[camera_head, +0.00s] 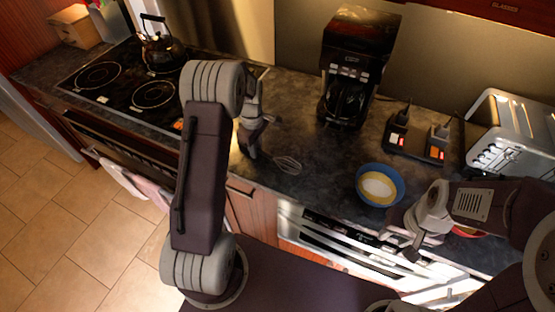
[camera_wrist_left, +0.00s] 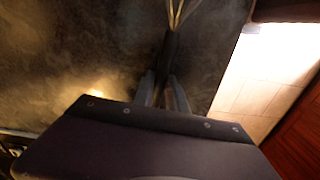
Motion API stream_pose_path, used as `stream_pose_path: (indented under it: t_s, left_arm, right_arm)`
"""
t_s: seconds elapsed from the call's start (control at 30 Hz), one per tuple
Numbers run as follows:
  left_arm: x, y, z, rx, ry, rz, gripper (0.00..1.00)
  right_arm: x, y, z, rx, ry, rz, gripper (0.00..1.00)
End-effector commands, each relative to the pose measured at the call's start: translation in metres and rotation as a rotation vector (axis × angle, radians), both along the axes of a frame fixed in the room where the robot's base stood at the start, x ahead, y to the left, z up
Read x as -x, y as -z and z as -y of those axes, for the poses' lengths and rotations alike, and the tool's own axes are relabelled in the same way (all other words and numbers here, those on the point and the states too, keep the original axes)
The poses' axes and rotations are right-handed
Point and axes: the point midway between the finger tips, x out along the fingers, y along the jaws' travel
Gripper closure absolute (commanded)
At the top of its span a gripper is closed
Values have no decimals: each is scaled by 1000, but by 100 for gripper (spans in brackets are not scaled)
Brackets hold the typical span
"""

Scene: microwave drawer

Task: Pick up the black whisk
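The black whisk (camera_head: 287,163) is at the counter's front part, its wire loops pointing right in the head view. In the left wrist view its dark handle (camera_wrist_left: 171,50) runs down between my left fingers, with the wires at the top edge. My left gripper (camera_head: 250,152) is low over the counter at the handle end. In the left wrist view the fingers (camera_wrist_left: 162,88) lie close along both sides of the handle and look shut on it. My right gripper (camera_head: 398,243) is below the blue bowl, fingers apart and nothing visible between them.
A blue bowl with yellowish contents (camera_head: 366,174) stands right of the whisk. Behind are a coffee maker (camera_head: 357,50), a black stand with two devices (camera_head: 412,146) and a toaster (camera_head: 510,130). A kettle (camera_head: 160,50) is on the stove. The counter around the whisk is clear.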

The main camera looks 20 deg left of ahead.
Motion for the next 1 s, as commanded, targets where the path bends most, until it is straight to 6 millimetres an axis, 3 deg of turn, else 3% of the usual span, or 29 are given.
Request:
stream_pose_path:
  t_s: [0.43, 0.67, 1.0]
  left_arm:
    - [-1, -4, 0, -1, 0, 2, 100]
    - [-2, -38, 0, -1, 0, 6, 100]
    - [-30, -86, 71, 0, 6, 4, 100]
  right_arm:
    - [0, 1, 0, 0, 0, 0, 64]
    - [0, 6, 0, 0, 0, 0, 64]
    - [0, 11, 0, 0, 0, 0, 64]
